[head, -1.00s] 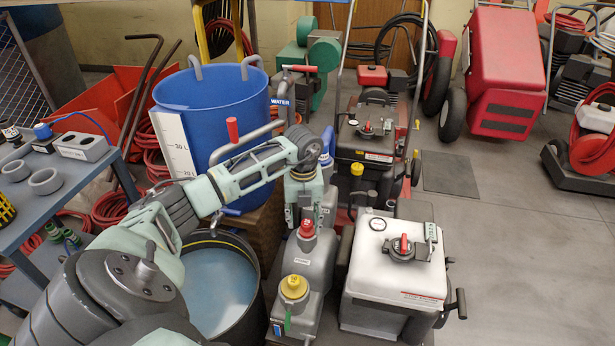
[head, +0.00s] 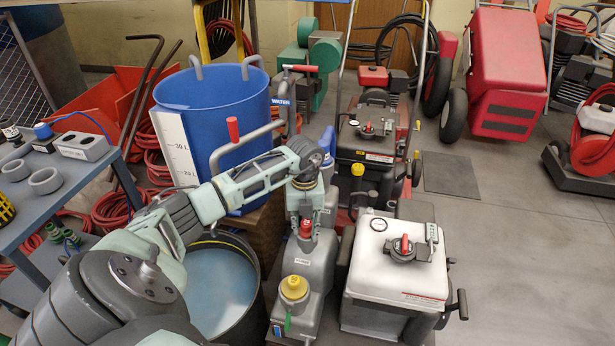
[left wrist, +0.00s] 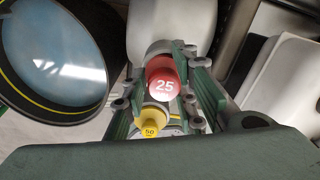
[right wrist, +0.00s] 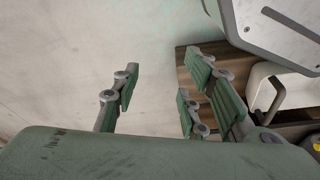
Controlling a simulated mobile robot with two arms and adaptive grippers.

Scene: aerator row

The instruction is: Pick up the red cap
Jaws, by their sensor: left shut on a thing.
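The red cap (head: 306,229) sits on the neck of a grey canister (head: 318,262) in the head view. In the left wrist view the red cap (left wrist: 163,82) shows a white "25" on top. My left gripper (head: 306,218) points down over it, with its green-padded fingers (left wrist: 166,92) on both sides, shut on the cap. The fingers hide part of the cap in the head view. My right gripper (right wrist: 160,92) shows only in the right wrist view, with its fingers apart and nothing between them.
A yellow cap (head: 294,287) stands just in front on a canister. An open drum of bluish liquid (head: 219,285) is at left, with a blue water tub (head: 235,95) behind. A white-topped machine (head: 395,260) stands close on the right.

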